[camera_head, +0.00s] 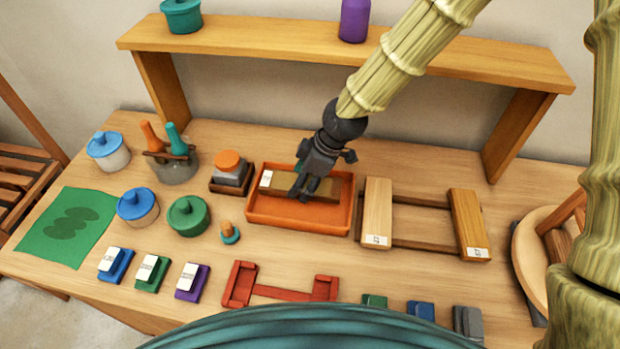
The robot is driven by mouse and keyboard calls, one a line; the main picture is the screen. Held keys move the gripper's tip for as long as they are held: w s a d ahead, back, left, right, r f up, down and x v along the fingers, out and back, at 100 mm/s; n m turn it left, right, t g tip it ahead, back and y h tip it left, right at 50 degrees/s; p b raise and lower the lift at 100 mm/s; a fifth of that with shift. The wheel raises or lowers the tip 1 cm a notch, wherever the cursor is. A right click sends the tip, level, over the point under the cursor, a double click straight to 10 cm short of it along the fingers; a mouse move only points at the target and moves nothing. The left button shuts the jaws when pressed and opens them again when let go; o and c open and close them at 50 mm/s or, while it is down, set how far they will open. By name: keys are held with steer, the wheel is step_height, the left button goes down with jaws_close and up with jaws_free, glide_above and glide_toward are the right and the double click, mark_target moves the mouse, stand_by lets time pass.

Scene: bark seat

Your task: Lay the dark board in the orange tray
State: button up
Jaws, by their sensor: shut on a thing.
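The orange tray (297,220) lies on the table, right of centre-left. The dark board (285,183), brown with a white label at its left end, lies lengthwise within the tray's outline, towards its back wall. My gripper (303,196) points down over the middle of the board, with its dark fingers shut on it. The fingers hide the board's middle. I cannot tell whether the board touches the tray floor. A bit of something green shows behind the board, mostly hidden.
A wooden frame with two light blocks (377,212) stands close right of the tray. A stacked orange-topped block (229,168) stands close left. A red bracket (280,290) lies in front. A raised wooden shelf (250,42) spans the back.

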steer(key=shift+s+d+f+b, duration=0.1)
steer(key=shift+d+f+b, duration=0.1)
steer(key=shift+f+b, duration=0.75)
steer(key=shift+f, duration=1.25)
steer(key=shift+f, duration=0.25)
steer(key=o, duration=1.2)
steer(key=o, duration=0.3)
